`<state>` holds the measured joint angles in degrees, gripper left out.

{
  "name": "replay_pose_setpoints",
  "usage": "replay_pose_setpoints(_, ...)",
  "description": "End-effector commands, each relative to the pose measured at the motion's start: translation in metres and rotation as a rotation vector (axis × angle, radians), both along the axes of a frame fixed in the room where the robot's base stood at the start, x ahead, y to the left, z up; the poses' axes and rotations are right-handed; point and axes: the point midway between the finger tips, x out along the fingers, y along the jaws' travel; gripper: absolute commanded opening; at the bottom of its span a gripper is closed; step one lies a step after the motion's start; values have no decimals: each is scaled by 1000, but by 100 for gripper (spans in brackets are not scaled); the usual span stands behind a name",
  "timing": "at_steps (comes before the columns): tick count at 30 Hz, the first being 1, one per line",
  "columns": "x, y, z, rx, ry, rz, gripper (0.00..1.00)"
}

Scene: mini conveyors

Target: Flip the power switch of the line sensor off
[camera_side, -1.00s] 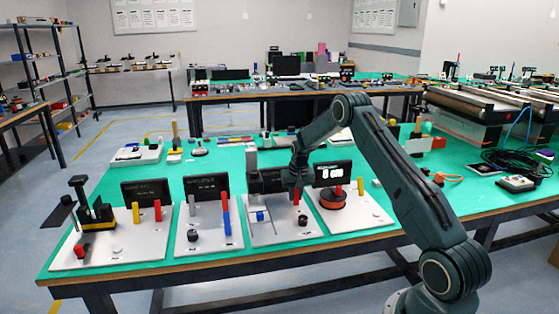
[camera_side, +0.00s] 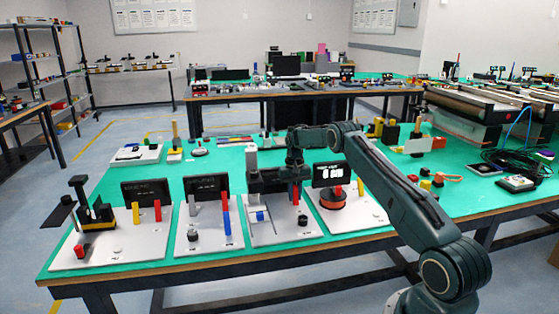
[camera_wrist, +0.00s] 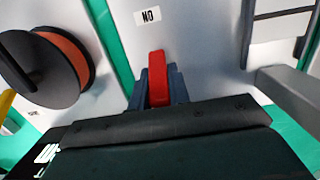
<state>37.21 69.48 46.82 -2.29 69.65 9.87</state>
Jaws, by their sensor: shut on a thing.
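The red switch lever (camera_wrist: 157,78) stands in the middle of the wrist view, between the two blue-grey fingers of my gripper (camera_wrist: 158,88). My gripper is shut on it. A white label (camera_wrist: 148,16) just above the lever in that view reads "ON" upside down. In the side view the red lever (camera_side: 296,194) shows on the third white board (camera_side: 276,235) from the left, with my gripper (camera_side: 295,170) over it. The dark gripper body hides the lower part of the wrist view. The lever's exact tilt is hard to tell.
The neighbouring board holds an orange spool (camera_side: 332,199) and a lit display (camera_side: 331,173). A grey post and crossbar stand left of my gripper. Two more boards, with blue (camera_side: 226,214) and yellow (camera_side: 136,213) levers, lie further left.

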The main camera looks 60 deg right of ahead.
Motion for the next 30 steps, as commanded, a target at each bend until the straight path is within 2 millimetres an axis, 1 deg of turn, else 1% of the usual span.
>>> replay_pose_setpoints(22, 0, -1, -3, 30, 31, -1, 0)
replay_pose_setpoints(23, 0, -1, -3, 30, 31, -1, 22)
replay_pose_setpoints(25, 0, -1, -2, 29, 30, -1, 36)
replay_pose_setpoints(26, 0, -1, -2, 29, 30, -1, 40)
replay_pose_setpoints(30, 0, -1, -2, 29, 29, -1, 40)
